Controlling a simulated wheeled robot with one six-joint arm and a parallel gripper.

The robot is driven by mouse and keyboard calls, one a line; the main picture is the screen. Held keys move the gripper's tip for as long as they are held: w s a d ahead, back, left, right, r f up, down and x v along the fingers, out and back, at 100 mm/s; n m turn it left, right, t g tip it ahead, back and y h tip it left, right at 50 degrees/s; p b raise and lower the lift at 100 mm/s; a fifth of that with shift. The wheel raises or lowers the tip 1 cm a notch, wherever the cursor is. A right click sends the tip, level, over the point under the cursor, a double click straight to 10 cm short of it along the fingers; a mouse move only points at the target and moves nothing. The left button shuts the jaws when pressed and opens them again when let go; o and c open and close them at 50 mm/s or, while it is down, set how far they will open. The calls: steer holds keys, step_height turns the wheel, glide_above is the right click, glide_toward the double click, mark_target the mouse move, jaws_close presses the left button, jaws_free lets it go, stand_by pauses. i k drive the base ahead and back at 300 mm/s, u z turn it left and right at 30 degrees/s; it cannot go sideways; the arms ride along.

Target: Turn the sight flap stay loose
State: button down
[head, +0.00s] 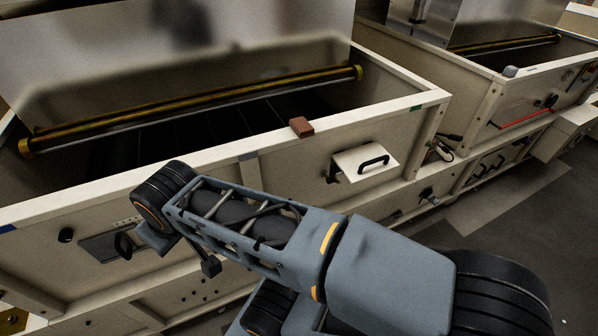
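A pale flap (352,158) with a black bar handle (373,162) stands out from the cream front wall of the nearer hopper, right of the middle. It looks tilted outward from the wall. A small dark part (333,173) shows at the flap's left edge; it may be the stay, but it is too small to tell its shape or setting. My arm crosses the lower middle, apart from the flap in the picture, with its bend at the left. My gripper cannot be made out.
A brown block (302,127) rests on the front rim of the nearer hopper (420,101). A recessed plate with a black handle (124,245) and a black knob (66,235) are at lower left. A second hopper (480,85) stands at right. Grey floor (520,205) is open at right.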

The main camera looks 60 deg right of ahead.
mark_target(330, 181)
steer(key=u, duration=0.4)
steer(key=k, duration=0.8)
steer(key=z, duration=1.35)
steer(key=i, duration=0.5)
